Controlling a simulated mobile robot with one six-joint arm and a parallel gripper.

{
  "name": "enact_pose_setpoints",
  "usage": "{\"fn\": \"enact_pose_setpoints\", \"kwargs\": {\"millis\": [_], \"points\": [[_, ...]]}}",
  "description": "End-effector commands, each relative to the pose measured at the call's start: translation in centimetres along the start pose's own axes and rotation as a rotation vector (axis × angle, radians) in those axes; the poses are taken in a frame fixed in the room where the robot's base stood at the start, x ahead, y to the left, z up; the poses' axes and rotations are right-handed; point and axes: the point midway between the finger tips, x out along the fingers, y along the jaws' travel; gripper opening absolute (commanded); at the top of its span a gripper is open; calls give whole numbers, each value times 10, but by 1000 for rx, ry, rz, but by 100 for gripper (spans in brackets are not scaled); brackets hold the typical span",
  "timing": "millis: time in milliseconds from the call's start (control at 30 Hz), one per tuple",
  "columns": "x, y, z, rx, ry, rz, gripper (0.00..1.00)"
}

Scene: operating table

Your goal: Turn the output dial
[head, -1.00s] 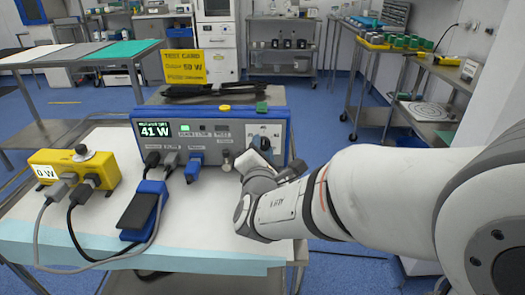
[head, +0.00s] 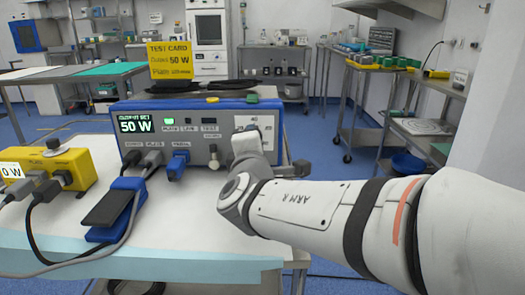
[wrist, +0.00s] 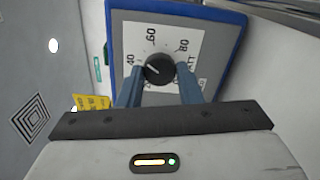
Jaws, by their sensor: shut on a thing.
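The generator (head: 190,135) is a grey and blue box on the cart, and its display (head: 135,123) reads 50 W. The output dial (wrist: 159,70) is a round black knob on a white scale plate with 40, 60 and 80 visible in the wrist view. My gripper (wrist: 160,84) is at the dial, its two blue-grey fingers on either side of it, shut on it. In the head view my arm and gripper (head: 248,140) cover the dial. The yellow test card (head: 171,60) behind the generator shows Output 50 W.
A blue foot pedal (head: 113,208) lies on the cart in front of the generator, with cables plugged in nearby. A yellow meter box (head: 60,166) reading 0 W stands at the left. The cart's front right is partly covered by my arm.

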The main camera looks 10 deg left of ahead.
Motion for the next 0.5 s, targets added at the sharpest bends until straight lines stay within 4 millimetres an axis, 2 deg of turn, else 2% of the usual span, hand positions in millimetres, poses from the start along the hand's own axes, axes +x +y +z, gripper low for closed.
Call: {"fn": "enact_pose_setpoints", "kwargs": {"millis": [400,433,500], "points": [[0,0,0,8,2,-2,9],[0,0,0,8,2,-2,33],[0,0,0,8,2,-1,39]]}}
